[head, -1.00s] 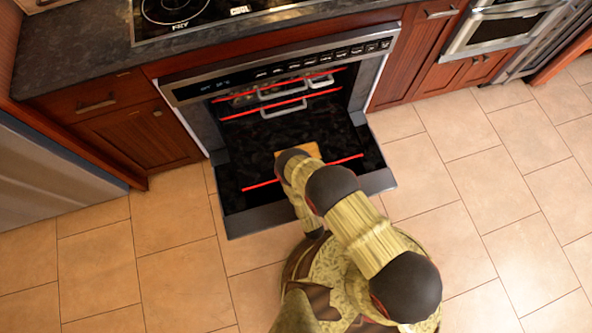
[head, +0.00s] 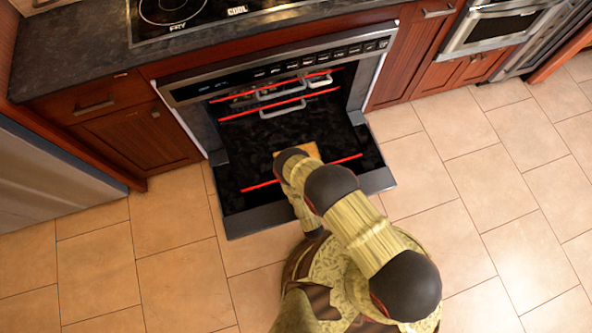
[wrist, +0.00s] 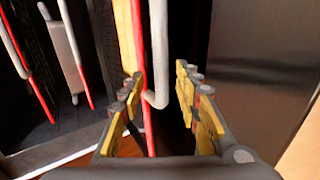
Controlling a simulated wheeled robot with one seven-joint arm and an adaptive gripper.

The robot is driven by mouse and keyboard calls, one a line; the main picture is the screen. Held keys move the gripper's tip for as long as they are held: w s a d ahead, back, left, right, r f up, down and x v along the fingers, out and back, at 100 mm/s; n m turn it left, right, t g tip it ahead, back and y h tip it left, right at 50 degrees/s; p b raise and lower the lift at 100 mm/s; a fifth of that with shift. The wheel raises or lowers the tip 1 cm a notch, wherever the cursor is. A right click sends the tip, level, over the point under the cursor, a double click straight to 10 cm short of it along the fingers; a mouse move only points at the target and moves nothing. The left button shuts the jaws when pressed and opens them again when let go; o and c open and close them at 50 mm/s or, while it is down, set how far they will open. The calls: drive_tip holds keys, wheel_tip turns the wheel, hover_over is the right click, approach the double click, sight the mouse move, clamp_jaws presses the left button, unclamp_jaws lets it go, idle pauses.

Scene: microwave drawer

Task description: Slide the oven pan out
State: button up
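The oven (head: 280,70) stands with its door (head: 225,205) folded down. It holds several dark pans or racks with red front bars and grey handles. The lowest red bar (head: 262,186) lies nearest me, partly hidden by my arm; I cannot tell how far out its pan sits. My gripper (wrist: 162,108) is open, with a yellow-padded finger on each side. A red bar (wrist: 139,45) and a grey handle (wrist: 159,50) run between the fingers. The right finger is apart from the handle; contact on the left is unclear. In the head view my arm mostly hides my gripper.
Two upper red bars (head: 278,104) with handles cross the oven opening. A counter (head: 70,62) and wooden cabinets (head: 135,135) flank the oven. The tiled floor (head: 470,210) is clear to the right and left.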

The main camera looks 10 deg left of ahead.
wheel_tip(320, 180, up, 10)
idle(0.6)
drive_tip(key=shift+f, duration=0.1)
idle(0.3)
